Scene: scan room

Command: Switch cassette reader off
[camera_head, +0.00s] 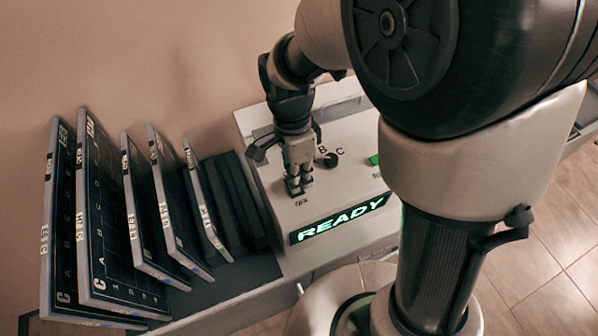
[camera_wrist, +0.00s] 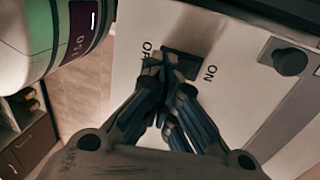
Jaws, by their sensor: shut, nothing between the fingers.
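The cassette reader (camera_head: 350,183) is a pale box with a lit green READY display (camera_head: 340,218) on its front. My gripper (camera_head: 296,189) points down at the left part of its top panel, with its fingers together and empty. In the wrist view the fingertips (camera_wrist: 168,74) are at a black switch (camera_wrist: 184,64) between the printed words OFF and ON. They are on the OFF side and partly cover that word. They look touching or very close to the switch; I cannot tell which. The switch's tilt is unclear.
A black knob (camera_head: 331,160) with letters B and C and a green button (camera_head: 374,160) are on the same panel. The knob also shows in the wrist view (camera_wrist: 290,61). Several upright cassettes (camera_head: 110,220) stand in a dark rack at left. Open floor (camera_head: 530,260) is at right.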

